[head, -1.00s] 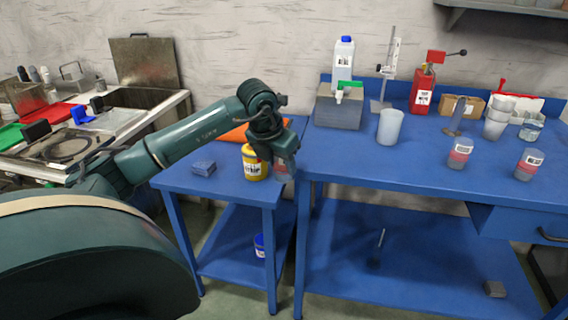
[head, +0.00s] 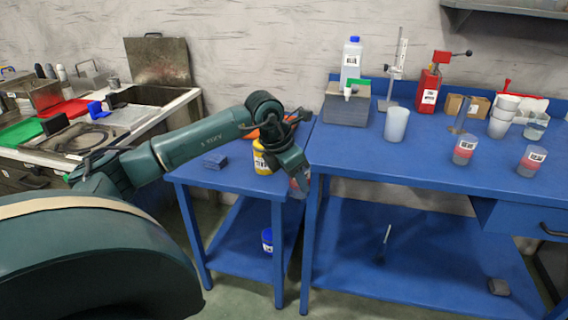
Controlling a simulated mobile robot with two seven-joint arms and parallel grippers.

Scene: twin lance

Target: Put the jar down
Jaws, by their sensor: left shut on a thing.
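My left gripper (head: 299,176) is shut on a clear jar with reddish contents (head: 298,188). Only part of the jar shows below the dark hand. In the picture it overlaps the front right corner of the small blue table (head: 228,181), near the gap to the bigger bench. I cannot tell whether it touches the table. My right gripper is not in view.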

